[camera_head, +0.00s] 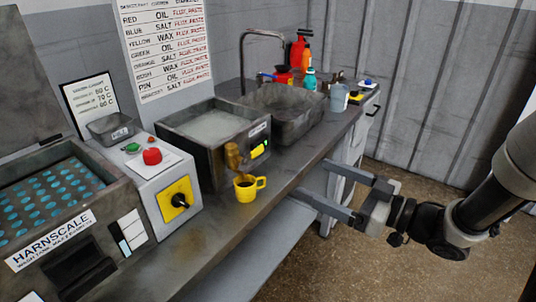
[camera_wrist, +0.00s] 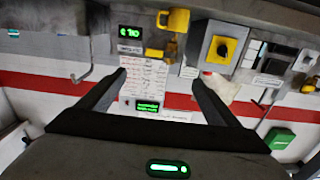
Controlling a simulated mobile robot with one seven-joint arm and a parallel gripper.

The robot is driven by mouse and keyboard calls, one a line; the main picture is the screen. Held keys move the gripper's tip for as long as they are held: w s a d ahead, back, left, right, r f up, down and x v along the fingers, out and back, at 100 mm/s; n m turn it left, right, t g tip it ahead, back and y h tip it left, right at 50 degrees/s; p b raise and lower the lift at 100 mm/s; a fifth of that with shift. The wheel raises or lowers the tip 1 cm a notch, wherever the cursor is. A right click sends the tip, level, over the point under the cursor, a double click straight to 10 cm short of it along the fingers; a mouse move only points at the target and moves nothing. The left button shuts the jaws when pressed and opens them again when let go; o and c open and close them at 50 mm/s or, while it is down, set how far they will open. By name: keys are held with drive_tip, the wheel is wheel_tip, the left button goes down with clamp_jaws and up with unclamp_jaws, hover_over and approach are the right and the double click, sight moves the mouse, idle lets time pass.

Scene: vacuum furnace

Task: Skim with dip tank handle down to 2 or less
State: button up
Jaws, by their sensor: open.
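The dip tank (camera_head: 168,131) is a grey open box of pale liquid on the bench. A yellow mug (camera_head: 245,187) with dark contents stands below the handle. My gripper (camera_head: 309,181) is open and empty, its fingers pointing at the bench front, right of the mug and apart from the handle.
The Harnscale wash tank (camera_head: 100,205) is further left. A sink (camera_head: 285,112) and bottles (camera_head: 309,80) are behind right. The bench front edge lies close to my fingers.

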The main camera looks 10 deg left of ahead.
sight(254, 152)
drive_tip(key=b+x, duration=0.2)
drive_tip(key=x, duration=1.5)
drive_tip(key=shift+a+r, duration=0.1)
drive_tip(key=shift+r, duration=0.05)
drive_tip(key=shift+c, duration=0.4)
drive_tip(key=shift+w, duration=0.1)
drive_tip(key=c, duration=1.4)
